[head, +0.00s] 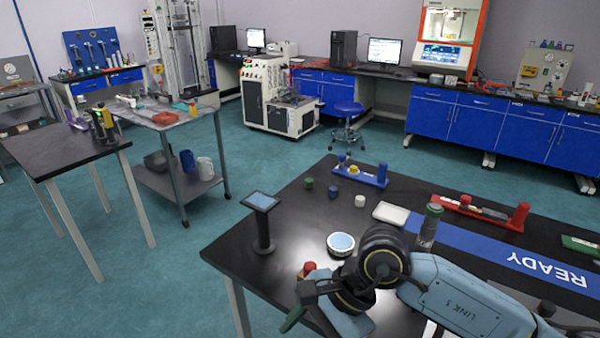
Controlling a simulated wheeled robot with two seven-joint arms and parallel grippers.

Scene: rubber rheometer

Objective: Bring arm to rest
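My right arm (455,300), light blue with black joints, comes in from the lower right and reaches over the front of the black table (290,215). My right gripper (298,305) is at the table's front edge, pointing to the lower left. Its fingers are small and partly hidden, so I cannot tell whether they are open or shut. A dark green piece shows at its tip; I cannot tell if it is a finger or a held thing. A small red-topped item (307,268) is close behind the gripper. My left gripper is not in view.
On the table are a screen on a post (262,205), a round dish (341,244), a blue rack (361,174), a white tray (391,214), a red rack (480,212), a green-capped cylinder (430,225) near my arm, and a blue READY strip (540,265).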

